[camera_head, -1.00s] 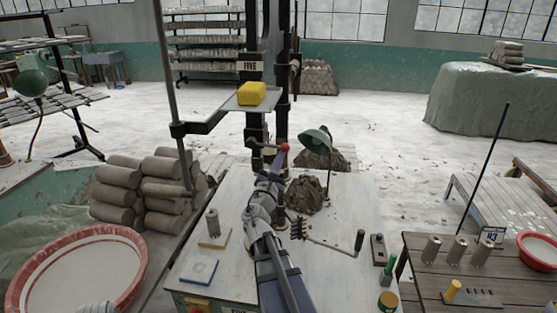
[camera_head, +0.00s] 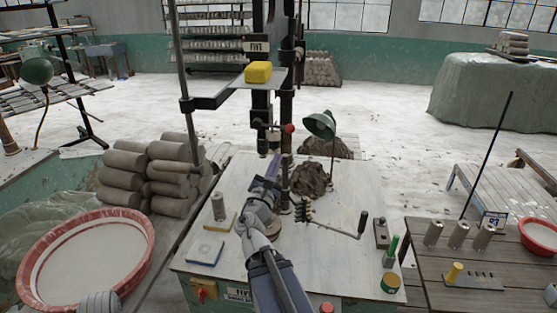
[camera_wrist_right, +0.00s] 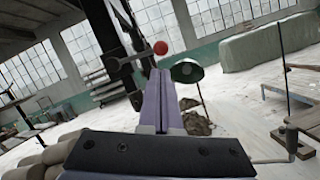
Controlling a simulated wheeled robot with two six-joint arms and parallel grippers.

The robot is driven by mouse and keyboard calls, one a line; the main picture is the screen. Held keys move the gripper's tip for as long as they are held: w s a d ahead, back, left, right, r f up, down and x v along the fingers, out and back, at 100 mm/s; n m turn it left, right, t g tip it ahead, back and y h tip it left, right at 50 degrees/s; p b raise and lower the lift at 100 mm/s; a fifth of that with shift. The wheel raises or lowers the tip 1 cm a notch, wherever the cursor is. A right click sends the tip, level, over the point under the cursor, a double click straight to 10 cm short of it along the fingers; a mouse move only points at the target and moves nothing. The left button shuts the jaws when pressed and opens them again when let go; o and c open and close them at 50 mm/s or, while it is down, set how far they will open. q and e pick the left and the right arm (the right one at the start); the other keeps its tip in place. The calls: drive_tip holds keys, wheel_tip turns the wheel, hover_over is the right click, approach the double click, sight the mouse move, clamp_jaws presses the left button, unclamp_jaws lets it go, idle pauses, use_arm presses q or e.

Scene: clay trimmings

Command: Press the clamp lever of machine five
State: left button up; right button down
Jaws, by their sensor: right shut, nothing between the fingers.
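The red ball also shows in the right wrist view (camera_wrist_right: 160,47), just beyond and above the fingertips. My right gripper (camera_head: 273,164) is shut and empty, below and in front of the ball, with a visible gap in the picture. Its closed fingers fill the middle of the right wrist view (camera_wrist_right: 161,85).
A yellow block (camera_head: 258,72) sits on a plate above the lever. A green lamp (camera_head: 320,125), a clay heap (camera_head: 311,178) and a crank (camera_head: 340,228) stand right of my arm on the pale bench (camera_head: 225,262). A metal cylinder (camera_head: 218,206) stands left.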

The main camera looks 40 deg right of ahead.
drive_tip(key=a+f+m+g+y+b, duration=0.2)
drive_tip(key=a+f+m+g+y, duration=0.15)
drive_tip(key=a+f+m, duration=0.55)
drive_tip(key=a+f+m+g+y+b, duration=0.3)
drive_tip(key=a+f, duration=0.4)
drive_tip(key=f, duration=0.6)
use_arm(q)
wheel_tip(320, 180, down, 6)
drive_tip(key=b, duration=0.1)
drive_tip(key=shift+w+d, duration=0.15)
drive_tip(key=shift+w, duration=0.05)
use_arm(e)
drive_tip(key=s+a+f+m+g+y, duration=0.1)
drive_tip(key=s+a+f+y, duration=0.2)
drive_tip(key=a, duration=0.5)
drive_tip(key=s+a+f+m+g+y, duration=0.1)
drive_tip(key=s+a+f+g+y, duration=0.1)
drive_tip(key=a, duration=0.7)
drive_tip(key=s+a+f+m+g+y, duration=0.1)
drive_tip(key=s+a+f+g+y, duration=0.1)
drive_tip(key=s+a+f+y, duration=0.3)
drive_tip(key=s+a+f, duration=0.1)
drive_tip(key=a+f, duration=0.1)
drive_tip(key=a, duration=0.2)
drive_tip(key=shift+s, duration=0.25)
